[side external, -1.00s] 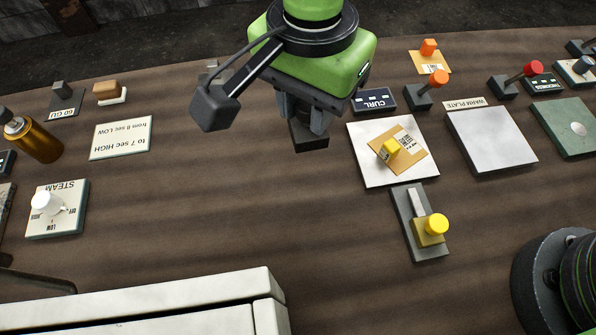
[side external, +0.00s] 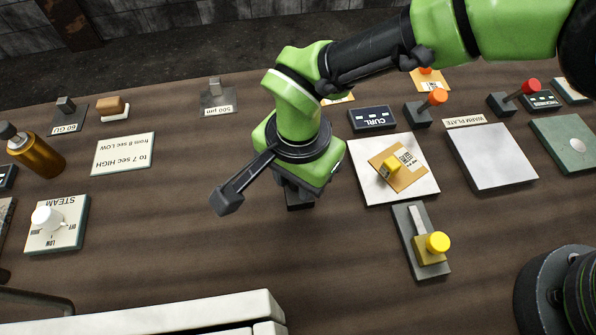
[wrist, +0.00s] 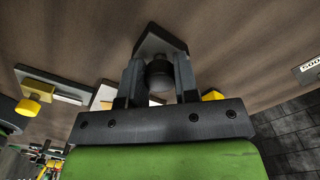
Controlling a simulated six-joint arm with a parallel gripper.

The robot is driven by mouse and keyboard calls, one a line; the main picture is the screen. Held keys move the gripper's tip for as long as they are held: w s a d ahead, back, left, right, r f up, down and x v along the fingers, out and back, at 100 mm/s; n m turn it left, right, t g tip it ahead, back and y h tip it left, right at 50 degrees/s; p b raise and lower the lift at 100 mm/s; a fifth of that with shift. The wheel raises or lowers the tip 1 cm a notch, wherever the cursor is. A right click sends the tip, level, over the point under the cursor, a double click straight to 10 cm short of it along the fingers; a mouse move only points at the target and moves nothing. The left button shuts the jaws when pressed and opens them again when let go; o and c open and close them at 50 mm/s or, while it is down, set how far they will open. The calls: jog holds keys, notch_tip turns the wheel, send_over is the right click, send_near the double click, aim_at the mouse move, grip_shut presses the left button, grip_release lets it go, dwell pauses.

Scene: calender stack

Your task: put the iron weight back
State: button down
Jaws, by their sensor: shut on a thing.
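The iron weight (wrist: 160,42) is a dark block with a rounded knob, seen between the two fingers of my gripper (wrist: 159,72) in the wrist view. My gripper is shut on its knob. In the side external view the weight (side external: 299,200) shows as a small dark block under my gripper (side external: 297,186), near the middle of the table. The wrist housing hides most of it there. I cannot tell whether its underside touches the table. A white plate (side external: 425,186) with an orange card and a yellow block stands just to the right.
A lever base with a yellow knob (side external: 437,243) is at lower right, and the CURL panel (side external: 372,118) lies behind. The warm plate (side external: 492,157) is farther right. A 500 µm block (side external: 217,97) stands at the back.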

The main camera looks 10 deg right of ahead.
jog(key=c, duration=0.9)
grip_release()
jog(key=shift+f, duration=0.1)
jog(key=shift+o, duration=0.2)
notch_tip(320, 180, up, 12)
jog(key=shift+d+r, duration=0.1)
jog(key=shift+r, duration=0.15)
